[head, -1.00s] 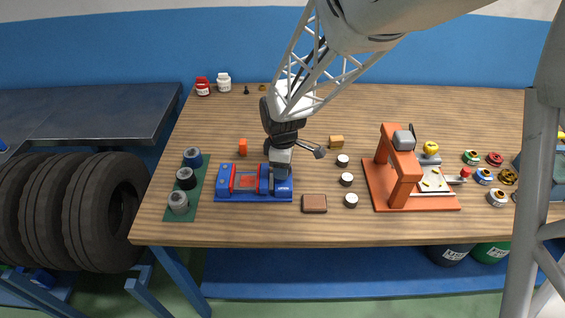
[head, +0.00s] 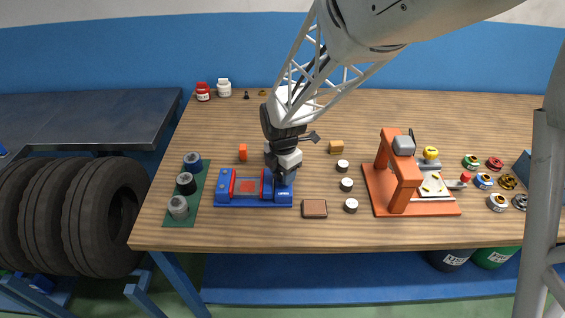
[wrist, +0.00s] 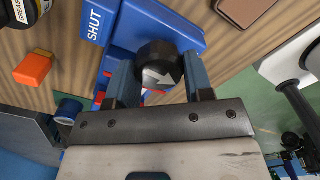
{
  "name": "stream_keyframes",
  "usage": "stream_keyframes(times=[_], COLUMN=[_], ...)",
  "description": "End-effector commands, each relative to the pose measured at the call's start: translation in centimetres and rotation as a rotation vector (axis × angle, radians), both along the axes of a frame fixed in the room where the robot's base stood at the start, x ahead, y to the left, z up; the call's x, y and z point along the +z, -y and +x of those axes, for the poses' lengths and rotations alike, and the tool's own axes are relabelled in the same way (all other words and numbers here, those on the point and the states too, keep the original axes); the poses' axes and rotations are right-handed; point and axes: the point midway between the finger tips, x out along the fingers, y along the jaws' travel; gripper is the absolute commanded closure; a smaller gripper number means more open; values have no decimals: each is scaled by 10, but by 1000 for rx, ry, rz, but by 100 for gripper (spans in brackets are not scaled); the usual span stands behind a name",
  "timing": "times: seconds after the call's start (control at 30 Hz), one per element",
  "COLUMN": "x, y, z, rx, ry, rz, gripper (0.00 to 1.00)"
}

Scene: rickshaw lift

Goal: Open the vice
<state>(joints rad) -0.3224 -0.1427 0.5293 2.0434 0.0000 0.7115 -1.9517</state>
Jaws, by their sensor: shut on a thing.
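The blue vice (head: 223,190) with red jaw faces lies on the wooden table at left. A gap shows between its two jaws in the head view. In the wrist view, the vice's blue body (wrist: 184,25) carries a panel marked "SHUT". A round black knob (wrist: 158,60) with a white arrow sits on the vice. My gripper (head: 281,182) is above the vice's right end, pointing down. In the wrist view my gripper (wrist: 158,75) has one finger on each side of the knob and is shut on it. The fingers partly hide the knob's sides.
A green mat (head: 179,219) with several round pieces lies left of the vice. A brown block (head: 314,208) and dark-sided, white-topped discs (head: 347,184) lie to the right. An orange block (head: 243,152) stands behind. An orange press (head: 407,180) stands farther right.

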Motion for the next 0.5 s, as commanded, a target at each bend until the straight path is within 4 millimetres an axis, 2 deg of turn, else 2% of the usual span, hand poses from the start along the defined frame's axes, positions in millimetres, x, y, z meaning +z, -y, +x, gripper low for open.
stream_keyframes(times=[0.2,0.5], x=[1,1], y=[0,0], z=[0,0], rx=[78,99], ry=[1,1], rz=[0,0], gripper=[76,76])
